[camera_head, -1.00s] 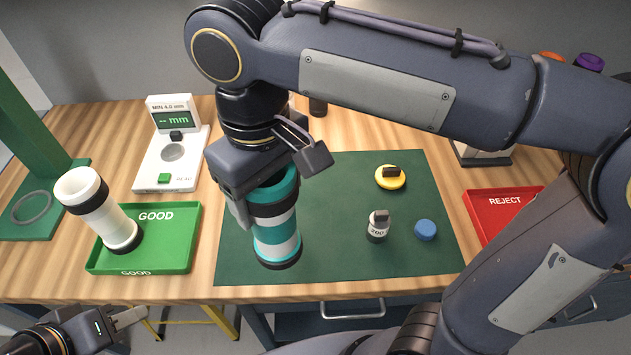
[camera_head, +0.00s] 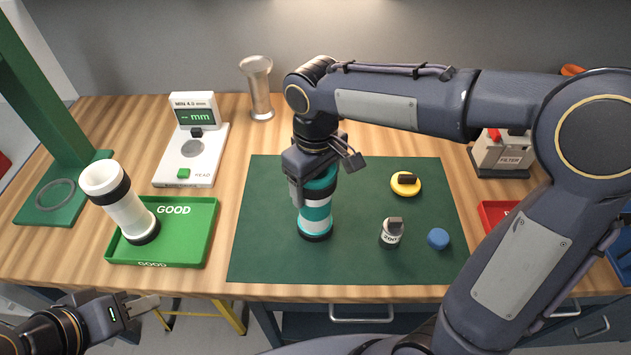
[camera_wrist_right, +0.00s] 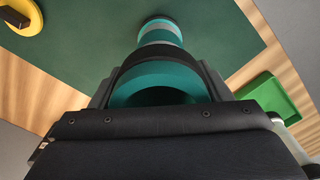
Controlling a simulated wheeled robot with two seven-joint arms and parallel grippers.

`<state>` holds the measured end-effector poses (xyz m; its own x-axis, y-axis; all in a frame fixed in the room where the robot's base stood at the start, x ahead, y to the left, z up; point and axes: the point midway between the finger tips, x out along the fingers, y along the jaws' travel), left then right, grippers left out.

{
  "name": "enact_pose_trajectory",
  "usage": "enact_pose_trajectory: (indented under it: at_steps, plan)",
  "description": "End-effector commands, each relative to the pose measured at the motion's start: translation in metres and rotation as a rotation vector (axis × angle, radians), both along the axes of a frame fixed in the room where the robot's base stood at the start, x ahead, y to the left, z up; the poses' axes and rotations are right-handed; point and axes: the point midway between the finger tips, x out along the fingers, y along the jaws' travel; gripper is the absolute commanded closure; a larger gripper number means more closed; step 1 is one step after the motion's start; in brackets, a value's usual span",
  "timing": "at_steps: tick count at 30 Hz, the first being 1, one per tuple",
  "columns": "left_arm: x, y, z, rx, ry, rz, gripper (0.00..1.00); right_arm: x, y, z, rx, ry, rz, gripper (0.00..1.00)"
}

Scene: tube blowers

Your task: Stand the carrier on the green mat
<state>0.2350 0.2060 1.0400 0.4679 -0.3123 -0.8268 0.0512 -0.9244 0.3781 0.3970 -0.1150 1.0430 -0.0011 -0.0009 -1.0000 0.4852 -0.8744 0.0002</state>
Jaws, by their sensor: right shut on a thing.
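The carrier (camera_head: 317,212) is a teal and white banded cylinder with a dark base ring. It stands upright over the left part of the green mat (camera_head: 270,255) in the head view. Its base appears at mat level, but I cannot tell whether it touches. My right gripper (camera_head: 313,183) is shut on its upper part from above and hides the top. In the right wrist view the carrier (camera_wrist_right: 160,33) extends away from the jaws toward the mat (camera_wrist_right: 85,45). My left gripper (camera_head: 143,306) is low at the left, empty, in front of the table; its jaw gap is unclear.
A green GOOD tray (camera_head: 195,245) holds a tilted white tube (camera_head: 124,212). A gauge (camera_head: 185,165) and a metal cylinder (camera_head: 258,90) stand behind. A yellow disc (camera_head: 405,186), small weight (camera_head: 391,233) and blue cap (camera_head: 438,238) lie on the mat's right. Mat centre is clear.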

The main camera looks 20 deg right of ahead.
Motion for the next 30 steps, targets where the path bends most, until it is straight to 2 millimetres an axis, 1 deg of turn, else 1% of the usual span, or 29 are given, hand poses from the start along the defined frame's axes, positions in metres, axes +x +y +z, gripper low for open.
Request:
enact_pose_trajectory:
  at_steps: [2,8,12,13,17,18,26,28,30]
  plan:
    - [0.000,0.000,0.000,0.000,0.000,0.000,0.64,0.000,0.000,-0.003,0.001,-0.002,0.000,0.72]
    - [0.000,0.000,0.000,0.000,0.000,0.000,0.64,0.000,0.000,-0.003,0.001,-0.002,-0.001,0.72]
    - [0.000,0.000,-0.003,0.000,0.000,0.000,0.64,0.000,0.000,-0.007,0.001,-0.002,-0.001,0.72]
    - [0.000,0.000,-0.003,0.000,0.000,0.000,0.64,0.000,0.000,-0.007,0.000,-0.001,-0.001,0.28]
    - [0.000,0.000,-0.002,0.000,0.000,0.000,0.64,0.000,0.000,-0.006,0.000,-0.001,-0.001,0.11]
    - [0.000,0.000,-0.002,0.000,0.000,0.000,0.64,0.000,0.000,-0.006,0.000,-0.001,-0.001,0.07]
    - [0.000,0.000,-0.001,0.000,0.000,0.000,0.64,0.000,0.000,-0.005,0.000,-0.001,-0.001,0.07]
    - [0.000,0.000,0.002,0.000,0.000,0.000,0.64,0.000,0.000,-0.001,0.001,-0.002,-0.001,0.07]
    - [0.000,0.000,0.001,0.000,0.000,0.000,0.64,0.000,0.001,0.004,0.001,-0.003,-0.001,0.07]
